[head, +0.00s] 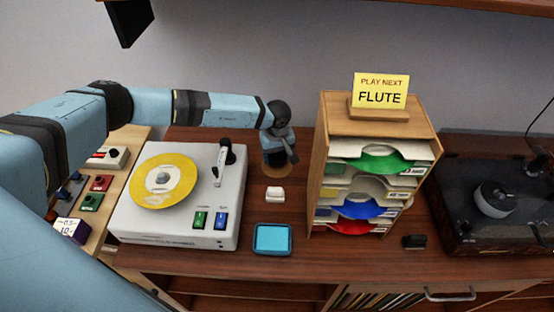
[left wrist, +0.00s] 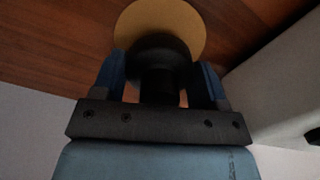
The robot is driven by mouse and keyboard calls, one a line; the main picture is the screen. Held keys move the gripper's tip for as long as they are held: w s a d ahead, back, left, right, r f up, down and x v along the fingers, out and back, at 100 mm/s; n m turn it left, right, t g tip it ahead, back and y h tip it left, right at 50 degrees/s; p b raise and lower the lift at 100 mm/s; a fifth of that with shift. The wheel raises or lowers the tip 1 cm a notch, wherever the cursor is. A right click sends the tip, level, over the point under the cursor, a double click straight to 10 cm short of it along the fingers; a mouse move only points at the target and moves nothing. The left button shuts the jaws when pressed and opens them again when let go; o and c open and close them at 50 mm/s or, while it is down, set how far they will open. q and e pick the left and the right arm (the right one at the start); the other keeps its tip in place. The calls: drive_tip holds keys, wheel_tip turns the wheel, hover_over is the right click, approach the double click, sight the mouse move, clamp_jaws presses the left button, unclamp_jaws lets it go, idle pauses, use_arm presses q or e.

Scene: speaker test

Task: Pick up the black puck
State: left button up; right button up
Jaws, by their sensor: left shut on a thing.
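The black puck (left wrist: 158,52) is a dark round piece between the two blue fingers of my left gripper (left wrist: 160,75) in the left wrist view. The gripper is shut on it. A round tan mat (left wrist: 188,14) shows behind the puck; I cannot tell whether the puck touches it. The puck cannot be made out there. My right gripper is not in view.
The white record player (head: 150,222) with a yellow disc stands left. The wooden rack (head: 316,150) with colored sleeves and a "FLUTE" sign (head: 380,91) stands close right. A white block (head: 275,194), a teal tray (head: 272,239) and a small black block (head: 414,241) lie in front. A black turntable (head: 465,235) is far right.

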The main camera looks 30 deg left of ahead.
use_arm(q)
wheel_tip(320, 180, up, 17)
drive_tip(key=b, duration=0.1)
drive_tip(key=shift+r, duration=0.15)
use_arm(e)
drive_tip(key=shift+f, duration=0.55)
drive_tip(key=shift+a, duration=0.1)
